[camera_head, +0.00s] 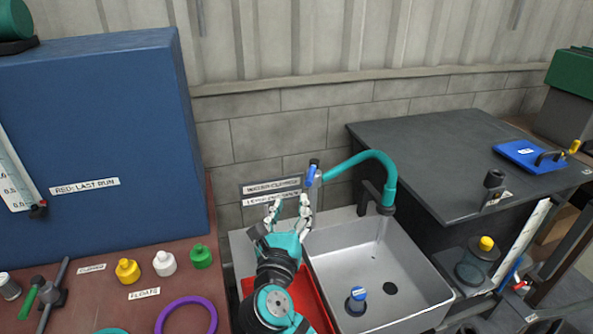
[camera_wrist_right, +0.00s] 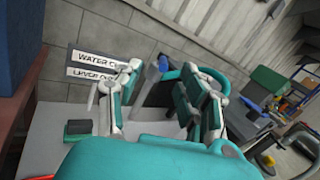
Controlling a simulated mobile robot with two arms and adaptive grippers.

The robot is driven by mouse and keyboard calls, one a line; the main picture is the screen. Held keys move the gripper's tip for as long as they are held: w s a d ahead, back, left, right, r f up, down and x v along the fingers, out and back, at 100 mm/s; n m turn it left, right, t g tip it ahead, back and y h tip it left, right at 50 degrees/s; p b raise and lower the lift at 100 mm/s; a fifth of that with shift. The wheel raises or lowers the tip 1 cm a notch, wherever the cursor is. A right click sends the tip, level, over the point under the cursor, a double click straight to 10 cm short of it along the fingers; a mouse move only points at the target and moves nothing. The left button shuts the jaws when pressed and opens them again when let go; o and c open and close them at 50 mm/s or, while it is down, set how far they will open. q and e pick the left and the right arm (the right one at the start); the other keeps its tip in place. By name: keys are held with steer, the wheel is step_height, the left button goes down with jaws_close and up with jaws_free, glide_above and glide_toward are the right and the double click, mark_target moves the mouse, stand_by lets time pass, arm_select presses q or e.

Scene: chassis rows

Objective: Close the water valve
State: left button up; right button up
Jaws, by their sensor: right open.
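The water valve's blue lever (camera_head: 311,174) stands roughly upright at the wall, beside the teal faucet hose (camera_head: 372,160). The lever also shows in the right wrist view (camera_wrist_right: 163,63), between the fingers as seen from that camera. A two-line wall sign (camera_head: 271,190) reading partly "WATER C..." and "LEVER" is left of the valve. My right gripper (camera_head: 291,210) is open and empty, its fingers pointing at the wall, just below and left of the lever. I cannot tell whether a finger touches the valve. My left gripper is not in view.
A grey sink (camera_head: 425,285) holds a blue-capped item (camera_head: 357,300). A red tray (camera_head: 318,310) lies left of it, partly under my arm. A tall blue box (camera_head: 110,110) stands on the left bench. A dark worktop (camera_head: 440,150) is at the right.

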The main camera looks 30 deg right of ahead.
steer(key=s+f+g, duration=0.1)
steer(key=f, duration=0.1)
steer(key=p, duration=0.2)
glide_toward(312, 168)
steer(key=shift+m, duration=0.3)
steer(key=x, duration=0.8)
steer(key=shift+w+d+f, duration=0.25)
steer(key=shift+w+f, duration=0.05)
steer(key=shift+f, duration=0.1)
steer(key=shift+w+d, duration=0.4)
steer(key=shift+w, duration=0.05)
jaws_close()
